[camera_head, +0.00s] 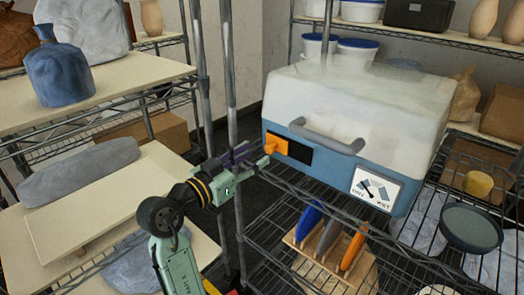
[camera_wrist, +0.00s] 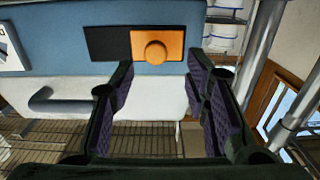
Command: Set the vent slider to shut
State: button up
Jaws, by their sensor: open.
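The vent slider is an orange plate with a round knob (camera_head: 276,145). It sits at the left end of a dark slot (camera_head: 299,153) on the blue front of a box (camera_head: 343,178) with a cloudy white lid. My gripper (camera_head: 262,158) is open and empty, just in front of the slider in the head view. The wrist view shows the box upside down, with the orange knob (camera_wrist: 155,53) beyond and between my two spread fingers (camera_wrist: 160,80). The fingers look apart from the knob; the exact gap cannot be told.
A grey handle (camera_head: 318,136) juts from the lid above the slot. A wooden rack (camera_head: 307,262) with coloured discs stands below. Metal shelf posts (camera_head: 231,110) rise close behind my gripper.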

jog(key=v, duration=0.6)
jog(key=shift+s+a, duration=0.25)
jog(key=shift+s, duration=0.05)
